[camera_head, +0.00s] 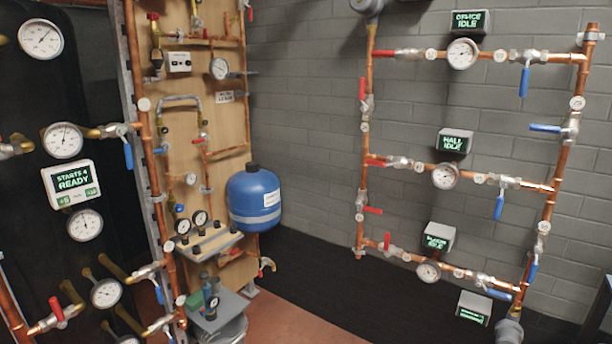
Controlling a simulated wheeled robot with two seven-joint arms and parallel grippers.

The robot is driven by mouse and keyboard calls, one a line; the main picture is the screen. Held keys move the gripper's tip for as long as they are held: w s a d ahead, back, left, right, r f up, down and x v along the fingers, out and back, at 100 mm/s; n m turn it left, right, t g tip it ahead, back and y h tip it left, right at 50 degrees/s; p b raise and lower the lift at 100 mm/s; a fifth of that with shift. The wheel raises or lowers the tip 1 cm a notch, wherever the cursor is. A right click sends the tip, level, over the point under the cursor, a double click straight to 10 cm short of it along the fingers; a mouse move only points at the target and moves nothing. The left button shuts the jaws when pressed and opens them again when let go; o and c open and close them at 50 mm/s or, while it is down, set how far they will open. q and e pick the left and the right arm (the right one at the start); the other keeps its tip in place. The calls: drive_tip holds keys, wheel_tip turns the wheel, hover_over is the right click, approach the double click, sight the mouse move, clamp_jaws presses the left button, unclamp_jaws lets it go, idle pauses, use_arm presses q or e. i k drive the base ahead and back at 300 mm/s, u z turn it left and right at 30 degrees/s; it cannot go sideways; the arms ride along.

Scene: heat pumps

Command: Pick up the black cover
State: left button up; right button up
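No object is clearly identifiable as the black cover. A small black cap (252,167) sits on top of the blue tank (255,201), which is fixed at the wooden board's lower right. A large dark surface (95,30) stands upright behind the gauges at the left; I cannot tell whether either is the cover. Neither of my grippers is in view.
A wooden board (222,110) carries copper pipes and gauges. A pipe frame (366,130) with valves and small displays stands before the grey block wall (310,90). Reddish floor (285,322) is open at bottom centre.

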sight(251, 166)
drive_tip(key=u, duration=2)
drive_tip(key=k, duration=0.15)
drive_tip(key=z, duration=2.4)
drive_tip(key=i, duration=1.95)
drive_tip(key=u, duration=0.9)
